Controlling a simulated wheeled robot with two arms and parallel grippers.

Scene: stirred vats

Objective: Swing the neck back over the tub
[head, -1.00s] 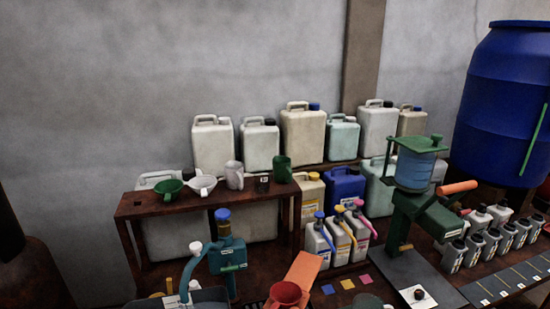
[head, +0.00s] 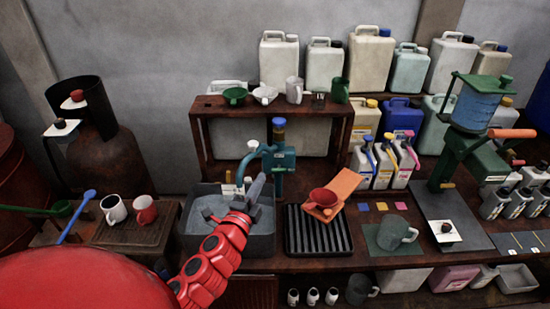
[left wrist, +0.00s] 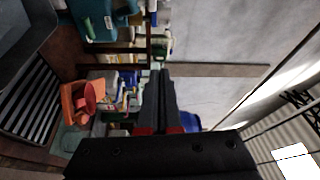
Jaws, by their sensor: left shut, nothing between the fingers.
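The teal pump (head: 281,158) with a blue cap stands behind the work surface, right of the grey tub (head: 262,246). Its curved teal neck (head: 246,165) bends left and down toward the tub's back right part, with a white knob near its bend. The tub holds greyish liquid. My left gripper (head: 256,188) is shut and empty, raised in front of the neck's lower end. I cannot tell whether it touches the neck. In the left wrist view its closed black fingers (left wrist: 160,95) point past the pump (left wrist: 95,18). My right gripper is out of view.
A black slatted rack (head: 318,240) and an orange board (head: 345,183) with a red funnel (head: 322,198) lie right of the tub. Two mugs stand on a wooden stand at left. A brown shelf (head: 205,150) rises behind. A grey jug (head: 392,233) stands farther right.

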